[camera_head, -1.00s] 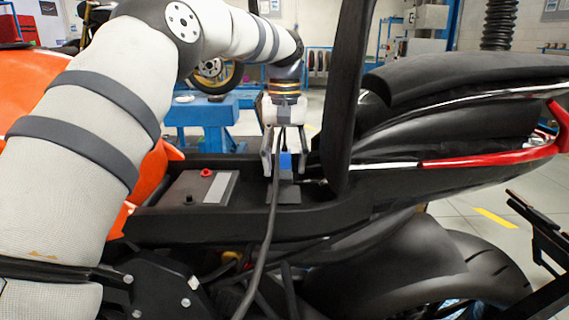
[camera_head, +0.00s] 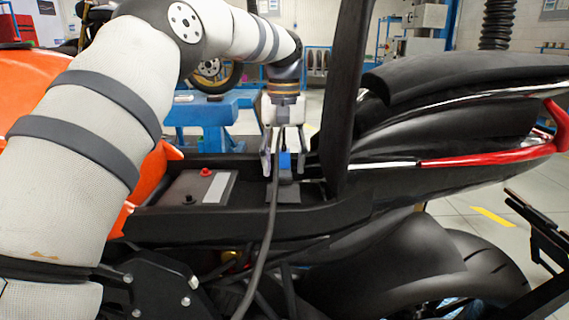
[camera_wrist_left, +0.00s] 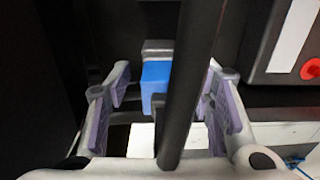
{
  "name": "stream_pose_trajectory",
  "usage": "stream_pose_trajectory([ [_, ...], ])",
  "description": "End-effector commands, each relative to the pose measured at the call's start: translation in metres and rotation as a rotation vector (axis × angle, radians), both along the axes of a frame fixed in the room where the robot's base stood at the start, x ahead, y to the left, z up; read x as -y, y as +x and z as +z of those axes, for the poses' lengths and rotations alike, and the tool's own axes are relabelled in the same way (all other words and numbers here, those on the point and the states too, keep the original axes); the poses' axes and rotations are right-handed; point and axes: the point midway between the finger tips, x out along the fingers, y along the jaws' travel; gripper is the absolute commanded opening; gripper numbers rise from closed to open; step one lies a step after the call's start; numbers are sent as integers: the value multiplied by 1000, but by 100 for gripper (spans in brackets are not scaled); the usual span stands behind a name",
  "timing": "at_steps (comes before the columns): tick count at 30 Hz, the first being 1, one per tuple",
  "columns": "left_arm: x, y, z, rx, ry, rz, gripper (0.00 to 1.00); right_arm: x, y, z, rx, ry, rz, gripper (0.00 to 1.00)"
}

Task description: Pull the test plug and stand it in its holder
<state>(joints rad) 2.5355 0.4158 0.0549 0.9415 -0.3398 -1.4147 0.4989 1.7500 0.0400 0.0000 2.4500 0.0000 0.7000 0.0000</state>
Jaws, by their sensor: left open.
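The blue test plug (camera_head: 285,161) sits upright in the open bay of the motorcycle, above a dark grey block (camera_head: 287,193). In the left wrist view the plug's blue body (camera_wrist_left: 155,78) joins a grey end piece (camera_wrist_left: 157,50). A thick black cable (camera_head: 272,215) runs down in front of it and covers part of it in the wrist view. My left gripper (camera_head: 285,165) is open, pointing down, with its fingers on either side of the plug; in the wrist view gaps show on both sides. I cannot make out the holder. My right gripper is not in view.
A battery (camera_head: 198,188) with a red terminal lies left of the plug in the black tray. A tall black panel (camera_head: 347,100) rises close on the right of the gripper. The black tail section (camera_head: 450,130) extends right. A blue workbench (camera_head: 205,112) stands behind.

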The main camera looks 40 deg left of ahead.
Motion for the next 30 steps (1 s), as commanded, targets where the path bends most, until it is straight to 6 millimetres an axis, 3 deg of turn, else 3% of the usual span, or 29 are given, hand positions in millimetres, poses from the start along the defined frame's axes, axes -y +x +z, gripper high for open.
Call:
stream_pose_trajectory([
  [8, 0, 0, 0, 1, 0, 0, 48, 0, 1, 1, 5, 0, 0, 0],
  [15, 0, 0, 0, 1, 1, 0, 0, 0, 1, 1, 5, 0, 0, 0],
  [30, 0, 1, 14, 1, 2, 0, 0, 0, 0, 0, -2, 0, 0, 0],
])
